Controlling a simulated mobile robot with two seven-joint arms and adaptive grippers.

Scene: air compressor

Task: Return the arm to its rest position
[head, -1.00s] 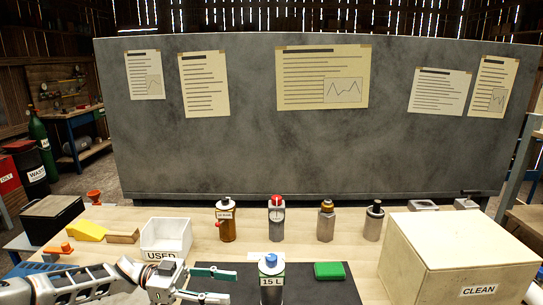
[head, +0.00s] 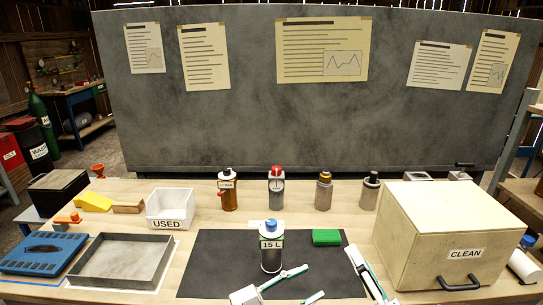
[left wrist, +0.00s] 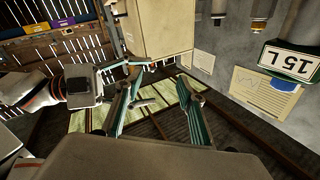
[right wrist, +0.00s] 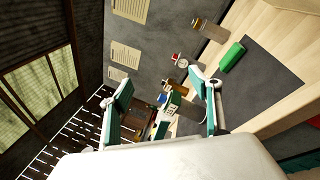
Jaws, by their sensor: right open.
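My left gripper (head: 314,281) is low over the front of the dark mat (head: 215,262). It is in front and to the right of the 15 L bottle (head: 271,258). Its fingers are spread and empty, as the left wrist view shows too (left wrist: 158,85). My right gripper (head: 358,260) is at the mat's right edge, beside the CLEAN box (head: 415,250). Its fingers are apart with nothing held between them in the right wrist view (right wrist: 165,85). The 15 L bottle stands upright with a blue cap, apart from both grippers.
A green block (head: 326,237) lies on the mat. Several bottles stand behind it, including an amber one (head: 228,195). The USED bin (head: 170,209), an empty grey tray (head: 122,262) and a blue case (head: 43,254) are at left. A grey panel (head: 250,110) closes the back.

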